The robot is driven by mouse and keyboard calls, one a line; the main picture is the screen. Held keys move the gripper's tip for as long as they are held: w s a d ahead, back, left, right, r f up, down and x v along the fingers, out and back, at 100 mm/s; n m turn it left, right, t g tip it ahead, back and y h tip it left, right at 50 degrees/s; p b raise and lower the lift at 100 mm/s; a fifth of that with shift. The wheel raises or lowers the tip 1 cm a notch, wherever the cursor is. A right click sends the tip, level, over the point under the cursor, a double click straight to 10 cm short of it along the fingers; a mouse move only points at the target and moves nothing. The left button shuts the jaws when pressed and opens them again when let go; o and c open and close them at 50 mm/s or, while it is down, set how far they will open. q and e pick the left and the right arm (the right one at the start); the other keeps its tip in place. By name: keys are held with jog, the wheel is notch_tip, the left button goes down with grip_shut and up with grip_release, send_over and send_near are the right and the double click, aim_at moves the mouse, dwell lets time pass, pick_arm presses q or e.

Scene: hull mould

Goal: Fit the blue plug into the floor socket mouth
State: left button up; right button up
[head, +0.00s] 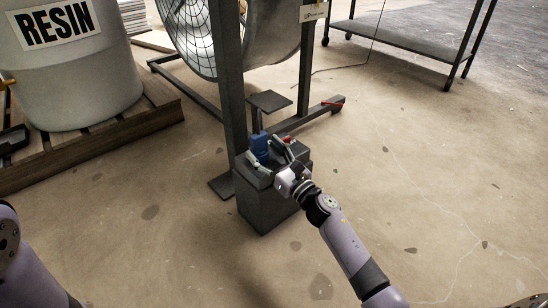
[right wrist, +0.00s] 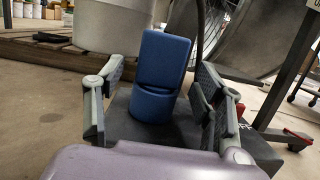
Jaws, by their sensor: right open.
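The blue plug (head: 260,149) stands upright on top of a dark grey box (head: 262,209) on the floor. In the right wrist view the plug (right wrist: 162,76) is a block with a step across its front face. My right gripper (head: 267,157) is open, its fingers spread on either side of the plug with gaps showing in the right wrist view (right wrist: 160,88). The plug's base is partly in view on the box; I cannot tell whether it sits in an opening. I cannot make out the floor socket mouth. My left gripper is out of view; only my left arm shows.
A large fan on a dark metal frame (head: 233,100) stands close behind the box. A white resin drum (head: 75,85) sits on a wooden pallet (head: 95,137) at left. A metal cart (head: 405,62) stands at the back right. The floor at right is open.

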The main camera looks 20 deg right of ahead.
jog(key=r+v, duration=0.2)
jog(key=v, duration=1)
jog(key=shift+s+d+r, duration=0.15)
jog(key=shift+s+d, duration=0.05)
jog(key=shift+s, duration=0.35)
